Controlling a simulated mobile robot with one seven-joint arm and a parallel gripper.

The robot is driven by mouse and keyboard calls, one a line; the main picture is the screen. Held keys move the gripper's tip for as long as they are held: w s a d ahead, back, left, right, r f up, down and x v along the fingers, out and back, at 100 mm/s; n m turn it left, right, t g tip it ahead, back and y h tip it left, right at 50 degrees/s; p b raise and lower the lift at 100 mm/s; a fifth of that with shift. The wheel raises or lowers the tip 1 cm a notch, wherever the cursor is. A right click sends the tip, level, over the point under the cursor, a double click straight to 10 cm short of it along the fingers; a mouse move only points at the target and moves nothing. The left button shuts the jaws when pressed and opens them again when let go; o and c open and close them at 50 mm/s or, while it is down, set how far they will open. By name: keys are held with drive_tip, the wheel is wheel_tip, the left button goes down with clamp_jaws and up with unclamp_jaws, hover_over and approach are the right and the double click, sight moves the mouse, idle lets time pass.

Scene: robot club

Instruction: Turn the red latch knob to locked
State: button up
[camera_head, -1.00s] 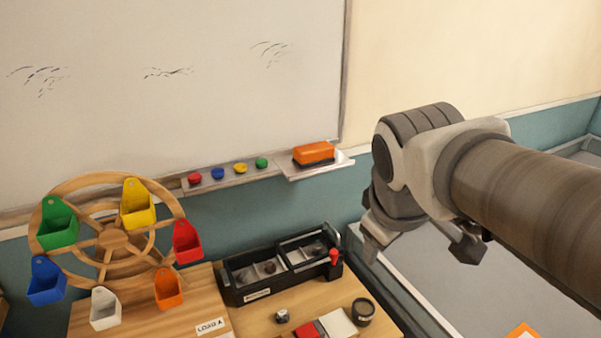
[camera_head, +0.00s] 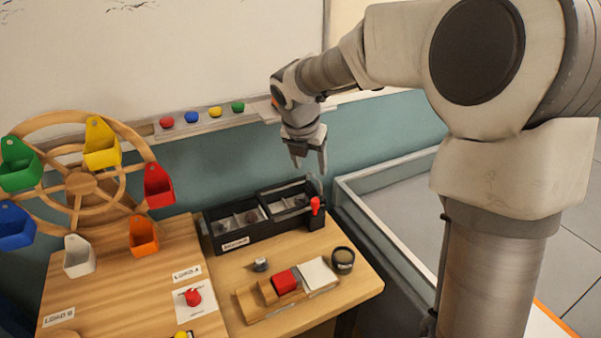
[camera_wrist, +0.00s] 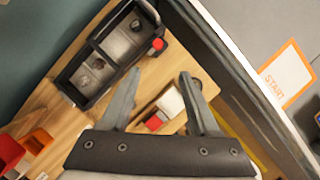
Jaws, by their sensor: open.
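A red knob (camera_head: 192,297) sits on a white labelled plate (camera_head: 184,314) on the wooden table by the LOAD A sign. The plate's small print and the knob's exact angle are too small to read. Another red knob or lever (camera_head: 315,205) stands at the right end of the black divided tray (camera_head: 222,228), and it also shows in the wrist view (camera_wrist: 158,44). My gripper (camera_head: 309,165) is open and empty, pointing down above the tray's right end, apart from both red pieces. In the wrist view both fingers (camera_wrist: 160,95) are spread with nothing between them.
A wooden wheel (camera_head: 82,184) with coloured buckets stands at left. A red block (camera_head: 284,281), white pad (camera_head: 318,275), dark round cup (camera_head: 343,260) and small grey piece (camera_head: 260,265) lie near the table's front right. A whiteboard ledge (camera_head: 187,127) runs behind. A low-walled floor area lies right.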

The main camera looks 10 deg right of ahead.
sight(315, 201)
drive_tip(key=shift+n, duration=0.4)
drive_tip(key=b+x, duration=0.1)
drive_tip(key=x, duration=0.5)
drive_tip(key=b+x, duration=0.2)
drive_tip(key=x, duration=0.4)
drive_tip(key=b+x, duration=0.1)
drive_tip(key=x, duration=0.5)
drive_tip(key=shift+w+a+f+b, duration=0.1)
drive_tip(key=shift+w+a+b, duration=0.1)
drive_tip(key=shift+a+b, duration=0.1)
drive_tip(key=shift+c, duration=0.4)
clamp_jaws()
